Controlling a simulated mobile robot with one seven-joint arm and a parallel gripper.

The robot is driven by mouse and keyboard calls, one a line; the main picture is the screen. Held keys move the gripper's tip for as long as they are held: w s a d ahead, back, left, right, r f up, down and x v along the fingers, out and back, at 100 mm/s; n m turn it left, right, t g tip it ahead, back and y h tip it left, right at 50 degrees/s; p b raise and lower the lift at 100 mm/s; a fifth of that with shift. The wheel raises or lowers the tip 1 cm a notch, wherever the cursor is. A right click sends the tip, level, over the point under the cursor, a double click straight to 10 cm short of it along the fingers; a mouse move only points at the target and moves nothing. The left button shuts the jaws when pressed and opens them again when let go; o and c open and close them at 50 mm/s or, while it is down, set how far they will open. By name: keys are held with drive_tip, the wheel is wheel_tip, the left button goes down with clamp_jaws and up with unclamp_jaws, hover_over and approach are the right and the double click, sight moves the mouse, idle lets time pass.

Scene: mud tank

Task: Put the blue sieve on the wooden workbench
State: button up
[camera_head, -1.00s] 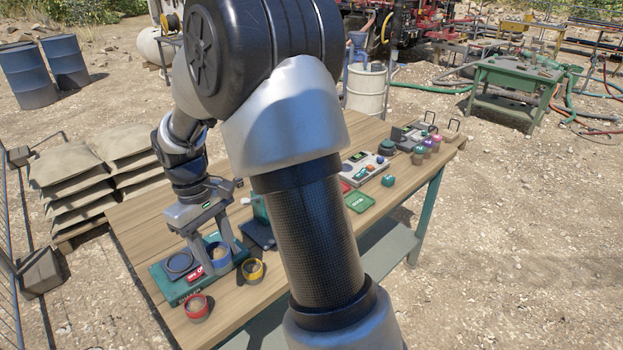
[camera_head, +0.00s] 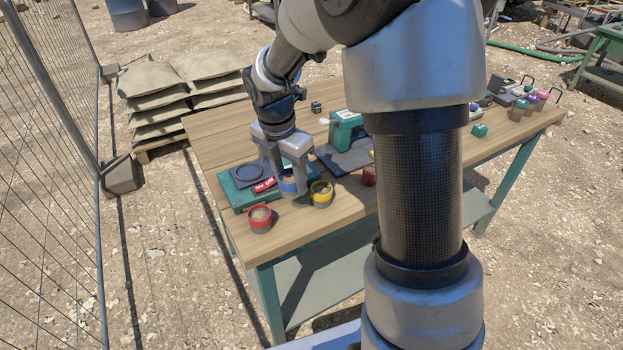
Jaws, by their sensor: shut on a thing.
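The blue sieve (camera_head: 288,181) is a small round cup with a blue band and a tan inside. My gripper (camera_head: 288,189) points down and is shut on it, one finger on each side, partly hiding it. The sieve is at the right end of a teal scale-like unit (camera_head: 232,197) with a dark round plate. I cannot tell whether it touches anything below. The wooden workbench (camera_head: 300,230) has a light plank top and teal legs.
A red cup (camera_head: 260,219) and a yellow cup (camera_head: 321,193) stand close in front of and beside the sieve. A teal device (camera_head: 346,130) stands behind. My arm hides the bench's middle. Bare wood shows at the front and back left. A mesh fence (camera_head: 50,170) is at left.

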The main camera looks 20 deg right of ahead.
wheel_tip(320, 180, down, 8)
drive_tip(key=shift+r+b, duration=0.15)
drive_tip(key=shift+b, duration=0.45)
drive_tip(key=o, duration=1.1)
drive_tip(key=shift+c, duration=0.2)
